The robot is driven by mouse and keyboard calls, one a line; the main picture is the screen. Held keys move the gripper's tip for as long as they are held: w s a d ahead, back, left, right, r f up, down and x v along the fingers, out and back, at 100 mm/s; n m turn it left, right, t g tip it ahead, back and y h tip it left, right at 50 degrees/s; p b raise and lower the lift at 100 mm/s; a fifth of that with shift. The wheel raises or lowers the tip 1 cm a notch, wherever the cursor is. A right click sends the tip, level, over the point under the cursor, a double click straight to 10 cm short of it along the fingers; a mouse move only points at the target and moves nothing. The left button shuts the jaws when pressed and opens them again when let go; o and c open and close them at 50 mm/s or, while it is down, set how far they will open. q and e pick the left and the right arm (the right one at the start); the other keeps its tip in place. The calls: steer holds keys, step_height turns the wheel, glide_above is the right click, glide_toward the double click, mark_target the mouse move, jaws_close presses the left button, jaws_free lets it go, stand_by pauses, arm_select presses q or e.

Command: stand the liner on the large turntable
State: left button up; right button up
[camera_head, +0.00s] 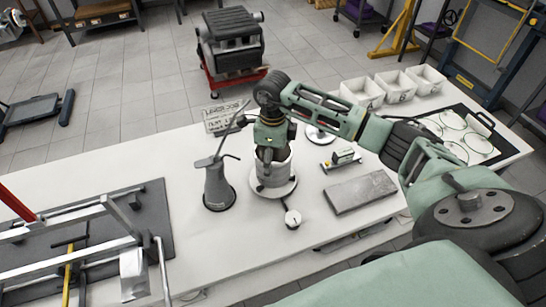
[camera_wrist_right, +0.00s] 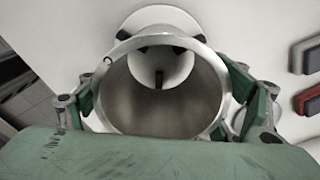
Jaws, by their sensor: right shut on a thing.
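The liner (camera_head: 271,172) is a pale metal cylinder, upright over the large turntable (camera_head: 287,189), a round white plate on the bench. My right gripper (camera_head: 272,150) is shut on the liner near its top, coming from above. In the right wrist view the liner's open rim (camera_wrist_right: 222,88) faces the camera, with green fingers on both sides. I cannot tell whether the liner's lower edge touches the plate. My left gripper is not in view.
A grey oil can (camera_head: 218,187) stands close left of the turntable. A small round dial (camera_head: 292,218) is in front. A grey slab (camera_head: 361,192) and a small instrument (camera_head: 342,158) lie to the right. White bins (camera_head: 361,94) stand farther back.

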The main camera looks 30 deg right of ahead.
steer(key=o, duration=1.1)
steer(key=shift+f, duration=0.15)
steer(key=shift+c, duration=0.2)
steer(key=o, duration=0.4)
steer(key=shift+r, duration=0.2)
step_height(320, 180, up, 12)
steer(key=b, duration=0.3)
